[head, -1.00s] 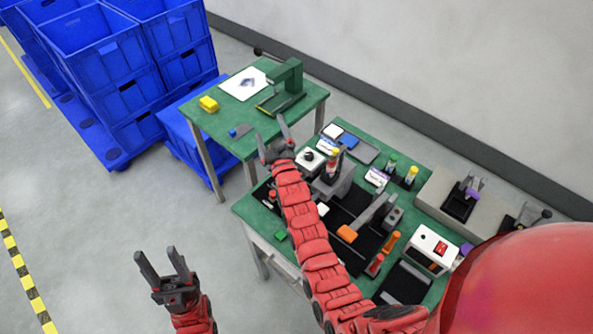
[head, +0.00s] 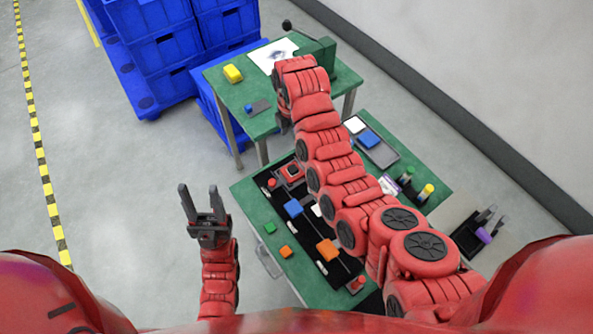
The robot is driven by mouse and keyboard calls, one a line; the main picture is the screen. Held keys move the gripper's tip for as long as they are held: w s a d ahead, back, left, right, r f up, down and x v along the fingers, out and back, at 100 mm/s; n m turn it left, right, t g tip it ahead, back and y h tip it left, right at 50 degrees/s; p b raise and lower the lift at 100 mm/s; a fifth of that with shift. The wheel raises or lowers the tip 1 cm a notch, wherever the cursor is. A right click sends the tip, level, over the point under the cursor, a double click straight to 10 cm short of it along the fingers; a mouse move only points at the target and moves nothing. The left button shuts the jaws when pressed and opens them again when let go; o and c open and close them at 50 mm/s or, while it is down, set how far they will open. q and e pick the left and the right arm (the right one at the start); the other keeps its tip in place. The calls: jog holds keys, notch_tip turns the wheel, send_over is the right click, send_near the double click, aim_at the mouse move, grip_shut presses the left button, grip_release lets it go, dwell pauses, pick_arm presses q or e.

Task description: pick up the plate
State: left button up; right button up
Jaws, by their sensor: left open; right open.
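I cannot tell for sure which thing is the plate. A flat white sheet-like piece (head: 268,57) with a dark patch lies on the far green table, partly behind my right arm. A flat grey tray (head: 384,157) with a blue block on it lies on the near green table, right of my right arm. My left gripper (head: 202,202) is open and empty, fingers up, over the floor left of the near table. My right gripper (head: 284,123) is mostly hidden by its own arm, near the gap between the tables; no held thing shows.
The near table (head: 257,199) bears a black mat with blue, orange and red blocks, and bottles (head: 425,192) at its right. Blue crates (head: 165,50) stand behind. Floor at left is clear.

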jog(key=b, duration=0.6)
send_over(292, 169)
jog(key=f, duration=0.8)
jog(key=shift+w+d+f, duration=0.1)
jog(key=shift+w+f, duration=0.15)
jog(key=shift+w, duration=0.05)
jog(key=shift+f, duration=0.2)
jog(key=shift+f+p, duration=0.4)
jog(key=shift+f, duration=0.45)
jog(key=f+p, duration=0.3)
jog(key=f, duration=0.1)
jog(key=shift+s, duration=0.25)
jog(key=shift+f, duration=0.6)
jog(key=c, duration=1.2)
jog(key=shift+c, duration=0.2)
